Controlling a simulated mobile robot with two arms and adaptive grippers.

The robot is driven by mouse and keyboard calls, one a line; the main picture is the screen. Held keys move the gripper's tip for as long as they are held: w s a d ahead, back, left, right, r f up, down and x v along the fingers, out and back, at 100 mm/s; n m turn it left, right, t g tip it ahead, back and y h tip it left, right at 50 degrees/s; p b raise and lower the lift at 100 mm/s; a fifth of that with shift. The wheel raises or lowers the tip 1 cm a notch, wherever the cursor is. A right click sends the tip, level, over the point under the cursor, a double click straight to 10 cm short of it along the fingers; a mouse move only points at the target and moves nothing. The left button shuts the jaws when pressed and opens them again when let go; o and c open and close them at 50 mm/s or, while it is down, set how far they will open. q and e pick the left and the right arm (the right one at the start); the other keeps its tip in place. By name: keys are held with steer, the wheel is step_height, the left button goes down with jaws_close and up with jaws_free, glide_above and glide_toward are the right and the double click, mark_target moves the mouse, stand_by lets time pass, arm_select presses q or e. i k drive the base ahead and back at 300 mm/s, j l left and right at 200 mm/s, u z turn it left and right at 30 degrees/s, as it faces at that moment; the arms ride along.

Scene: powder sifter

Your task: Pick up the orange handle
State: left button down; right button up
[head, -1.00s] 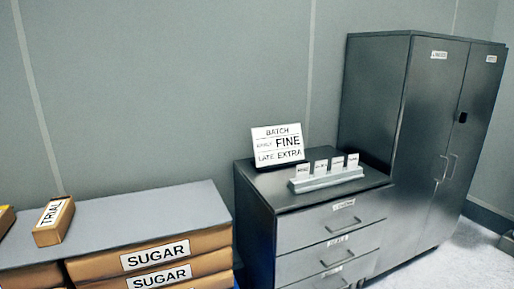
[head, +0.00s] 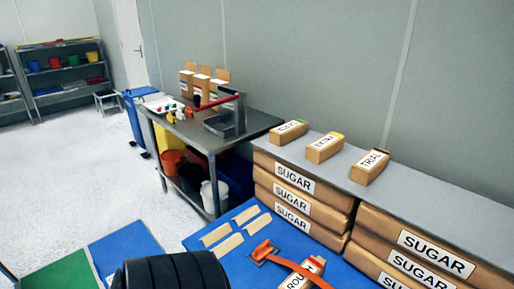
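An orange tool with a long, curved handle (head: 302,271) lies on the blue surface (head: 240,272) at the bottom of the head view. Its blocky orange end (head: 263,252) is at the left, and the handle runs right over a labelled brown packet (head: 296,283), partly cut off by the frame. A red-orange lever (head: 215,103) also shows on a dark device on the grey table. Neither of my grippers is in view.
Brown SUGAR sacks (head: 283,177) are stacked at the right under a grey top with several small labelled boxes (head: 325,147). A grey work table (head: 252,122) stands behind. A black ribbed shape (head: 172,272) fills the bottom left. White floor is open at left.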

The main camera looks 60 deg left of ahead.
mark_target(264, 249)
steer(key=u, duration=1.5)
steer(key=j, duration=0.25)
steer(key=i+z, duration=0.05)
